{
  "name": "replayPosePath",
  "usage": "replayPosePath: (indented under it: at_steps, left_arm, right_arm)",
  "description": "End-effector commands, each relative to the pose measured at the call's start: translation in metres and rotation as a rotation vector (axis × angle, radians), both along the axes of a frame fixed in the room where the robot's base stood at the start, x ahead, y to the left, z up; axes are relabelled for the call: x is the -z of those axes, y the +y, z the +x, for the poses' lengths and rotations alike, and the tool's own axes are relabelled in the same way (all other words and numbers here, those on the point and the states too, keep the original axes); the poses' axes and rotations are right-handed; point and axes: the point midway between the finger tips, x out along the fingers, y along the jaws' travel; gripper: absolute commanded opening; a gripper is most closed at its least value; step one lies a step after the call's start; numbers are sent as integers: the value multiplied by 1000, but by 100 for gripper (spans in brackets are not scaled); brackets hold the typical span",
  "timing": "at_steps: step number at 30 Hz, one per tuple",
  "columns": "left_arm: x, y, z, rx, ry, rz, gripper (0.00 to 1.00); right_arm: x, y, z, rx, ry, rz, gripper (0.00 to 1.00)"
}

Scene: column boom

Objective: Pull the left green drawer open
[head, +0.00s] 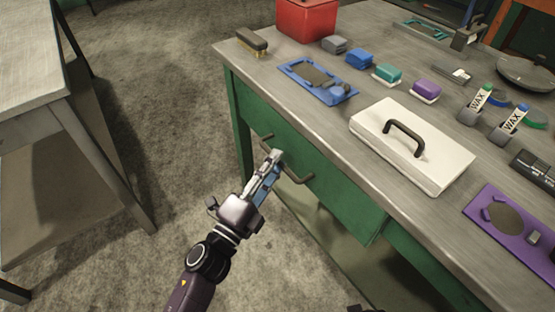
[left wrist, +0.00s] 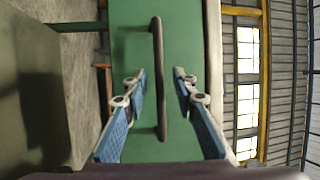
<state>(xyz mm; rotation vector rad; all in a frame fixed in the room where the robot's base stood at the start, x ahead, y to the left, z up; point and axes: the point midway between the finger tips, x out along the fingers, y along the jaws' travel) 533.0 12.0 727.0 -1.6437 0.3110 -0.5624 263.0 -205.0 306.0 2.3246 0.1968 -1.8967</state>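The left green drawer (head: 345,202) is in the front of the workbench, and its front looks flush with the bench. Its dark bar handle (head: 300,178) runs along the front, partly hidden behind my left gripper (head: 272,158). In the left wrist view the handle (left wrist: 158,65) stands upright in the picture, between the two blue-padded fingers of my left gripper (left wrist: 160,82). The fingers are spread with a gap on both sides of the bar, and I see no contact. My right gripper is not in view.
The workbench top (head: 300,52) holds a brush (head: 252,41), a red box (head: 307,18), a blue tray (head: 318,82), a white case (head: 412,145) and a purple tray (head: 510,222). Another table (head: 35,75) stands at left. The floor (head: 165,85) between is clear.

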Motion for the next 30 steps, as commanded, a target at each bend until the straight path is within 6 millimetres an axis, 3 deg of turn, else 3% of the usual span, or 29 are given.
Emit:
replayPosePath:
  at_steps: [4,13,20,30]
  left_arm:
    - [-2,-7,10,0,1,-2,26]
    - [-2,-8,12,0,3,-2,26]
    - [-2,-8,12,0,3,-2,0]
    - [-2,-7,12,0,3,-2,0]
  right_arm:
    - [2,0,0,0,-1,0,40]
    - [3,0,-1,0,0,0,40]
    - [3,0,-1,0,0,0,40]
    - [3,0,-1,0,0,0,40]
